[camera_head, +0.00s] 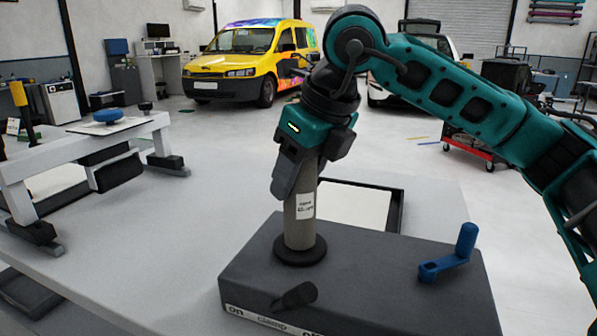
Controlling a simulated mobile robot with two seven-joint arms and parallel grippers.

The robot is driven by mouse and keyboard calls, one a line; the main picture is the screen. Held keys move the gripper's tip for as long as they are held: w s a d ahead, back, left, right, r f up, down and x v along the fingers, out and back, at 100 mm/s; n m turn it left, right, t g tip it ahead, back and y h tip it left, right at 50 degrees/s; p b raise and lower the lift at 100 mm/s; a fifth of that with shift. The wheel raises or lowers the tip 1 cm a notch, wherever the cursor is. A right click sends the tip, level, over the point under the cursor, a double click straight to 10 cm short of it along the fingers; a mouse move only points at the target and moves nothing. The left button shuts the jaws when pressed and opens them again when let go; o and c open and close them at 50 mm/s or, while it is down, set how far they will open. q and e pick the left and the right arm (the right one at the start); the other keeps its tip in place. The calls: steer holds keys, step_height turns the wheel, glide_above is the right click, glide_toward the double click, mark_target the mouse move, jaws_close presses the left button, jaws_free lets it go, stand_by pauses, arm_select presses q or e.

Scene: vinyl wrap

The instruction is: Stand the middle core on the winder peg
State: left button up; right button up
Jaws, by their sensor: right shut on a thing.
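My right gripper (305,165) reaches down from the right and is shut on the upper part of a grey cardboard core (299,222) with a white label. The core is upright over the black round flange (300,250) on the dark grey winder box (370,275). Its lower end meets the flange, as far as I can see. The peg itself is hidden, so I cannot tell how far the core sits around it. A blue crank handle (450,255) stands on the box's right side. My left gripper is not in view.
The light grey table (150,250) has free room left of the winder. A black-framed tray (355,205) lies behind the winder. A white stand (85,150) with a blue round knob is at the left. Vans stand far behind.

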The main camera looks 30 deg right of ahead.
stand_by(0.4)
steer(key=o, duration=1.1)
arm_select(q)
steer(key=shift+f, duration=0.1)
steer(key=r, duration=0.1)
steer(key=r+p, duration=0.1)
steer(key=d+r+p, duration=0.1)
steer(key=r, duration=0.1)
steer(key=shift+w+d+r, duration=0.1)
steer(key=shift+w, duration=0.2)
arm_select(e)
steer(key=v, duration=1.3)
steer(key=shift+s+f, duration=0.1)
